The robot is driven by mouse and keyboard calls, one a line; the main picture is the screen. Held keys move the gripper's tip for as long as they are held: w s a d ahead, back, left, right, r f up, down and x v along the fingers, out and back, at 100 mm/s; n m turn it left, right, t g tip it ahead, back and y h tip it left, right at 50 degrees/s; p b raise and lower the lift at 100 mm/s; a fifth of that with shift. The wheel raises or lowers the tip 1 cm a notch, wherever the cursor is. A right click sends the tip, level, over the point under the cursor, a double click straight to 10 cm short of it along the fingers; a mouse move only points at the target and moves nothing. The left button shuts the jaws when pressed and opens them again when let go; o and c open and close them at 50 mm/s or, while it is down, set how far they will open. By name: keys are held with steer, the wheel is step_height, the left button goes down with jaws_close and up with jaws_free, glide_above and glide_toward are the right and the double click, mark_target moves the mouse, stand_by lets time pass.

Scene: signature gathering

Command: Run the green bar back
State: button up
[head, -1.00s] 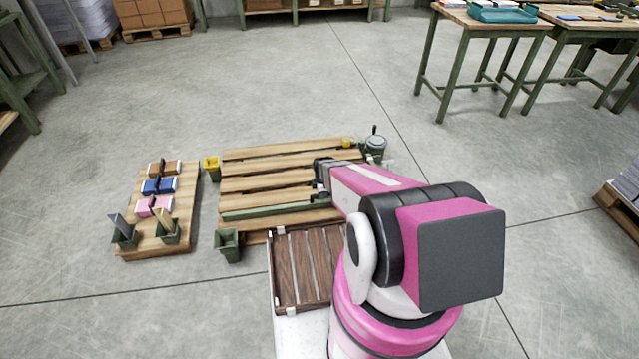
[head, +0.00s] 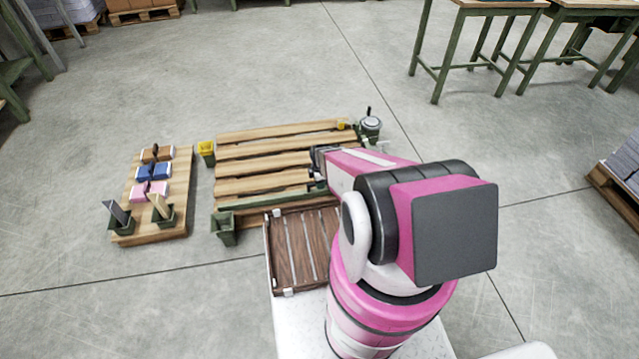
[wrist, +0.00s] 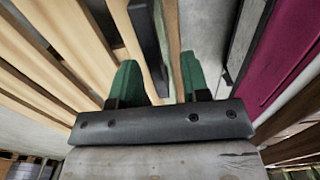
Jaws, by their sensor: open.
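The green bar (head: 275,198) lies across the near part of the slatted wooden platform (head: 262,168), running left to right. Its right end is hidden by my arm. My gripper (head: 317,170) is over the right part of the platform, close to the bar's right end; my arm hides much of it. In the wrist view my gripper (wrist: 158,80) shows two green fingers, apart and open. A dark upright piece (wrist: 147,40) and a narrow wooden strip show beyond the gap between them. I cannot tell whether either finger touches anything.
A dark slatted tray (head: 300,255) lies in front of the platform. A green bin (head: 224,228) and yellow cup (head: 207,152) stand at its left, a round grey pot (head: 370,126) at its far right. A board (head: 178,185) with coloured blocks is farther left.

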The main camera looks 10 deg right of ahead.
step_height(320, 180, up, 10)
stand_by(0.4)
steer(key=shift+r, duration=0.1)
steer(key=s+r+m, duration=0.5)
steer(key=r+m, duration=0.4)
steer(key=r, duration=0.2)
steer(key=s+r+m, duration=0.4)
steer(key=r+m, duration=0.5)
steer(key=r, duration=0.2)
steer(key=shift+s, duration=0.35)
steer(key=shift+d, duration=0.1)
